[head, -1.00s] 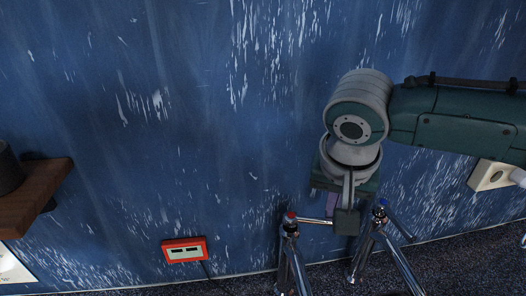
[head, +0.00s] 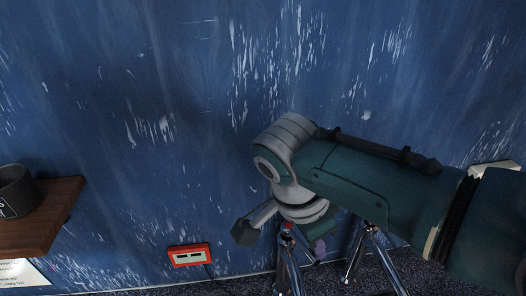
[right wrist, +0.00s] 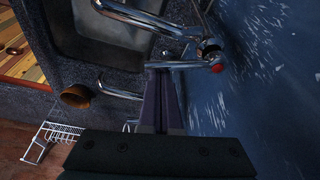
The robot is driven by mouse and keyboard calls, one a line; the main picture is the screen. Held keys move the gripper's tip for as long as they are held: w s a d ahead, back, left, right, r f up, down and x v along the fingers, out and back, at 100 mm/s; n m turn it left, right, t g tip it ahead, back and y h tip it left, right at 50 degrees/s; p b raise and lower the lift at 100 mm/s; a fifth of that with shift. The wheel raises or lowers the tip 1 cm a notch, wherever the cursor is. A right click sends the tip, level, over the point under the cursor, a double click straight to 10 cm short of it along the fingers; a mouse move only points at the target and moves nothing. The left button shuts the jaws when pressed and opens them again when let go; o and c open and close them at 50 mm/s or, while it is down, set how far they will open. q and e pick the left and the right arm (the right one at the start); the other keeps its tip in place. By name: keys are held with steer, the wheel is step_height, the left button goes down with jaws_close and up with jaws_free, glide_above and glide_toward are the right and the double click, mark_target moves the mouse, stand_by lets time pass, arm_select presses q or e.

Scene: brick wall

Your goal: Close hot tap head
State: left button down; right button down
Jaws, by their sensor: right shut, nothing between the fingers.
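The hot tap head (head: 287,227), with a red mark, tops a chrome tap by the blue wall. In the right wrist view the red-marked tap head (right wrist: 217,68) is right of the fingertips, and its chrome lever runs left to just beyond them. My right gripper (head: 319,250) points down, just right of the hot tap in the head view, partly hidden by its own wrist. In the right wrist view its purple fingers (right wrist: 161,75) are shut, with nothing between them. Whether they touch the lever is unclear. My left gripper is not in view.
A second chrome tap (head: 369,235) stands to the right, its head hidden by my arm. A red socket (head: 189,255) is low on the wall. A wooden shelf (head: 50,228) with a dark cup (head: 17,190) is at left. The right wrist view shows a sink basin (right wrist: 112,45).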

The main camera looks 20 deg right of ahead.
steer(key=shift+a+m+g+b, duration=0.25)
steer(key=shift+a+m, duration=0.2)
steer(key=shift+m, duration=0.35)
steer(key=shift+a+m+g+b, duration=0.25)
steer(key=shift+a+m, duration=0.2)
steer(key=shift+m, duration=0.35)
